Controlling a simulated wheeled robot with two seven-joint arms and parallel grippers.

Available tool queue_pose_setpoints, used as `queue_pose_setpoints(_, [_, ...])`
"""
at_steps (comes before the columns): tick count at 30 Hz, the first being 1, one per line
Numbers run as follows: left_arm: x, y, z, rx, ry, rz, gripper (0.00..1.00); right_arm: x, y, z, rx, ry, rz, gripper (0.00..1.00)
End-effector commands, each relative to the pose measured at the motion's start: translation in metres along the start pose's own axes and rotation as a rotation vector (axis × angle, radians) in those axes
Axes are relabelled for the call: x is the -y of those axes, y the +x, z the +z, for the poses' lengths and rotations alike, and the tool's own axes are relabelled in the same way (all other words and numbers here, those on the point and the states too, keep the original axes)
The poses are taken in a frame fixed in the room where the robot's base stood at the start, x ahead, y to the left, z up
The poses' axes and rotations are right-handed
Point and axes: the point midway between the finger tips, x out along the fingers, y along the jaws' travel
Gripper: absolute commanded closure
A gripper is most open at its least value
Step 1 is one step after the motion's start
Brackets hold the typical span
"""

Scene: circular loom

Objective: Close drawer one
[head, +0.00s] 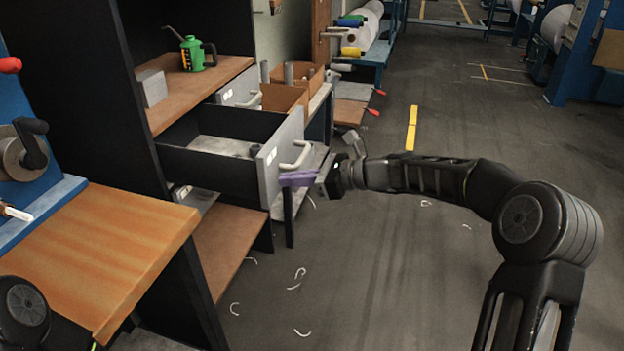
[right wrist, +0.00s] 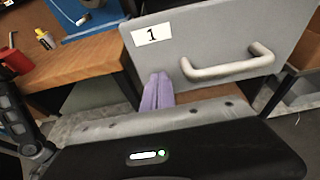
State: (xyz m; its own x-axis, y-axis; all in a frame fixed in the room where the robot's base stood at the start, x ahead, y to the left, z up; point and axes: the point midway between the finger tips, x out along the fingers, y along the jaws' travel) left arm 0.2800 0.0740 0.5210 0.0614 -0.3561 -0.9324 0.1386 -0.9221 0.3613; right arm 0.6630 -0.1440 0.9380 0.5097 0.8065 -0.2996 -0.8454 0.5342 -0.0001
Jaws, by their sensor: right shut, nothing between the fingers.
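Drawer one (head: 222,160) stands pulled open from the dark cabinet, with a grey tray inside. Its grey front has a light handle (head: 297,156), and the right wrist view shows the label "1" (right wrist: 152,34) on that front. My right gripper (head: 286,180) has purple fingers, shut together and empty. The fingertips (right wrist: 157,80) are at the lower part of the drawer front, left of the handle in the right wrist view; I cannot tell whether they touch it. My left gripper is out of view.
A wooden worktop (head: 110,250) is at the left. A green oil can (head: 193,53) and a grey block (head: 152,88) stand on the shelf above the drawer. Brown boxes (head: 285,97) stand behind it. White scraps lie on the floor (head: 370,280), which is otherwise open at the right.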

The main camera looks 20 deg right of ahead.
Motion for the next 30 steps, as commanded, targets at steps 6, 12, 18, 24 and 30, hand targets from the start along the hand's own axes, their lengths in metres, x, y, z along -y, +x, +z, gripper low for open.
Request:
queue_pose_setpoints(6, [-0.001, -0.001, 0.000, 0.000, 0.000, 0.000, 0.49, 0.000, 0.012, 0.004, 0.000, -0.001, 0.000, 1.00])
queue_pose_setpoints(12, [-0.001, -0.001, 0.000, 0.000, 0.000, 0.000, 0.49, 0.000, 0.012, 0.004, 0.000, 0.000, 0.000, 1.00])
queue_pose_setpoints(18, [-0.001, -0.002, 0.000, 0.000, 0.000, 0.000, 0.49, 0.000, 0.014, 0.005, 0.000, 0.000, 0.000, 1.00])
queue_pose_setpoints(24, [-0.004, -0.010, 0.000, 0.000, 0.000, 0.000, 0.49, -0.001, 0.034, 0.012, 0.000, 0.001, 0.004, 1.00])
queue_pose_setpoints(30, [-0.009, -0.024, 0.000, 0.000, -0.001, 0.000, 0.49, -0.002, 0.075, 0.027, 0.001, 0.001, 0.005, 1.00])
